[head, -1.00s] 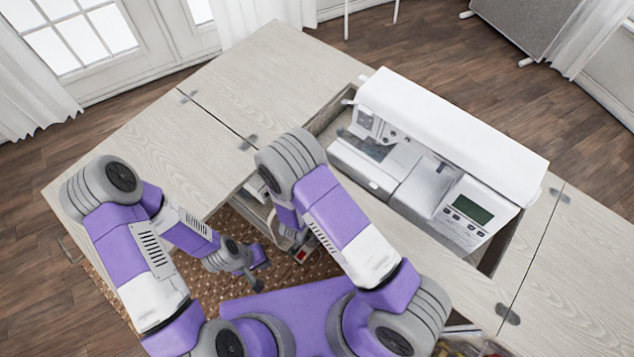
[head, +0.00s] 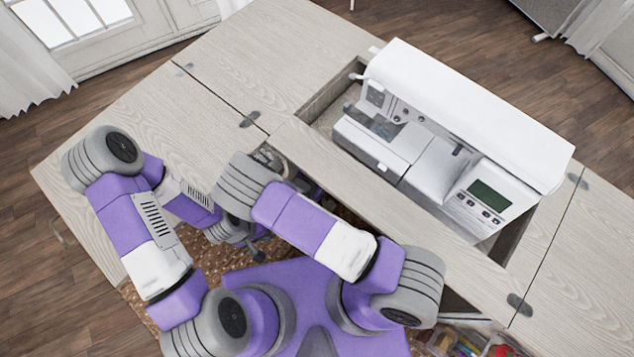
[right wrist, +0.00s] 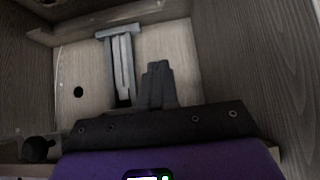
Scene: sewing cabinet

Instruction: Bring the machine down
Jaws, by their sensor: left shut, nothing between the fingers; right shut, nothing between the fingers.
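The white sewing machine (head: 455,125) sits upright in the rectangular opening of the cabinet top (head: 210,110), its body standing above the surface. My left gripper (head: 259,256) is shut and empty beside the cabinet's front, partly covered by my right arm. My right gripper (right wrist: 158,68) is shut and empty inside the wooden cabinet in the right wrist view. It is hidden in the head view. A grey metal piece with a T-shaped top (right wrist: 119,62) stands just left of its fingertips. I cannot tell whether they touch.
Wooden walls (right wrist: 228,65) close in around my right gripper. A dark round knob (right wrist: 37,149) is at lower left there. A bin of colourful items (head: 480,342) sits at the front right. Hinged wooden leaves flank the machine opening.

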